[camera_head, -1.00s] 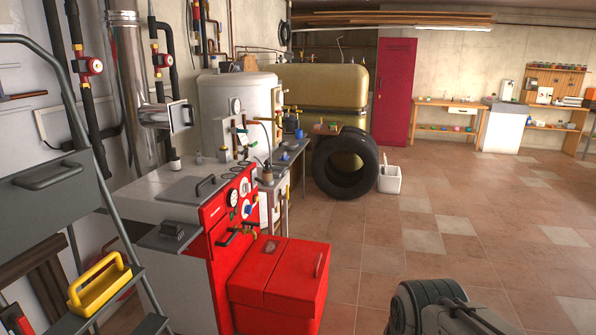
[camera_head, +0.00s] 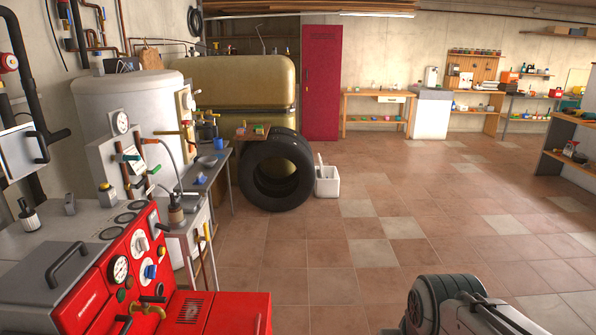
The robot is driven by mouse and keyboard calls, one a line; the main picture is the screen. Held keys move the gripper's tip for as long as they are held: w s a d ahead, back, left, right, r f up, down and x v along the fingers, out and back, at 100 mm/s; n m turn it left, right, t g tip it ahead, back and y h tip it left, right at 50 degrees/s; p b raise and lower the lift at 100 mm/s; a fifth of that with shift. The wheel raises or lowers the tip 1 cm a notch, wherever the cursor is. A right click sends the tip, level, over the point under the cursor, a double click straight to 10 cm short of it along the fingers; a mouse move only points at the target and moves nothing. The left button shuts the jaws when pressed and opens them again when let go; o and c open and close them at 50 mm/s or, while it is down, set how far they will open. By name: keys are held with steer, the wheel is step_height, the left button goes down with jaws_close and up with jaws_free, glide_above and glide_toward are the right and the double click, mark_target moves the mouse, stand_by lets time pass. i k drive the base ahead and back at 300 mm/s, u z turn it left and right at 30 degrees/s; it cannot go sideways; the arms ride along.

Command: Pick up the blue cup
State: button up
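A small blue object that looks like the blue cup (camera_head: 219,143) stands on a narrow grey metal table (camera_head: 205,175), left of the big tyre. It is small in the picture, so its details cannot be made out. Part of my arm (camera_head: 450,305) shows at the bottom right, over the tiled floor and well apart from the table. My gripper's fingers are not in view.
A red boiler front (camera_head: 120,275) and white tank (camera_head: 130,120) stand at the left. A black tyre (camera_head: 277,195) and white bin (camera_head: 327,182) stand right of the table. The tiled floor (camera_head: 310,255) in the middle and right is clear.

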mark_target(218, 143)
steer(key=z, duration=0.25)
steer(key=i, duration=4.85)
steer(key=u, duration=0.55)
steer(key=i, duration=1.35)
steer(key=u, duration=2)
steer(key=i, duration=1.3)
steer(key=u, duration=0.7)
